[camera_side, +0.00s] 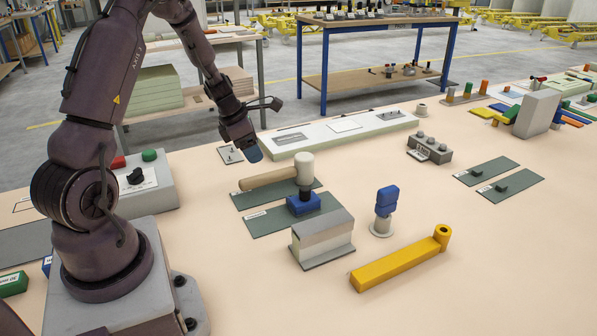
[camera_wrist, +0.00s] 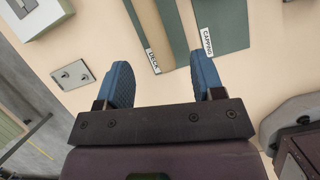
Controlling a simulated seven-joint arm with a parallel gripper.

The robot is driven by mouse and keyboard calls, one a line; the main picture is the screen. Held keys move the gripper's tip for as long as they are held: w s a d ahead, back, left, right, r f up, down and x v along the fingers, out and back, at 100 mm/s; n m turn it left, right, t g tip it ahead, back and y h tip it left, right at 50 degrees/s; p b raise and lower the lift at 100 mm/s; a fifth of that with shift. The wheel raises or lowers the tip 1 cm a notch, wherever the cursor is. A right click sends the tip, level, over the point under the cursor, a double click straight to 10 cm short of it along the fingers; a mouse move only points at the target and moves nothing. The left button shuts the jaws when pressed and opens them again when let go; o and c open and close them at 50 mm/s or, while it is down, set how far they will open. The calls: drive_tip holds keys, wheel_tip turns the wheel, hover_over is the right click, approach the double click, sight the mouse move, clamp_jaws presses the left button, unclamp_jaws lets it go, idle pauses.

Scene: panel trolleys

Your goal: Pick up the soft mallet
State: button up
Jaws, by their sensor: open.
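The soft mallet has a pale cylindrical head (camera_side: 304,168) and a thick tan wooden handle (camera_side: 268,178) reaching left. It lies over a grey-green mat (camera_side: 248,199) near the middle of the table in the side view. In the wrist view the handle (camera_wrist: 146,25) shows as a tan strip beside the mat's darker surface, at the top between my fingers; its head is out of that frame. My gripper (camera_side: 252,152) is open and empty, behind and left of the handle in the side view. Its blue fingertips (camera_wrist: 162,78) are apart in the wrist view.
A blue block (camera_side: 303,204) sits just in front of the mallet head. A grey metal block (camera_side: 323,238), a blue-topped peg (camera_side: 386,205) and a yellow bar (camera_side: 400,260) stand nearby. A long pale panel (camera_side: 340,132) lies behind. A small plate (camera_side: 231,154) lies beside my gripper.

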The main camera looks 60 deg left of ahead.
sight(271, 173)
drive_tip(key=shift+w+a+r+n, duration=0.1)
drive_tip(key=shift+w+a+n, duration=0.05)
drive_tip(key=shift+n, duration=0.4)
drive_tip(key=shift+w+a+n, duration=0.1)
drive_tip(key=shift+n, duration=0.45)
drive_tip(key=x, duration=0.7)
drive_tip(key=shift+a, duration=0.1)
drive_tip(key=x, duration=0.5)
drive_tip(key=shift+w+a+f, duration=0.25)
drive_tip(key=shift+a+f, duration=0.1)
clamp_jaws()
drive_tip(key=shift+r, duration=0.1)
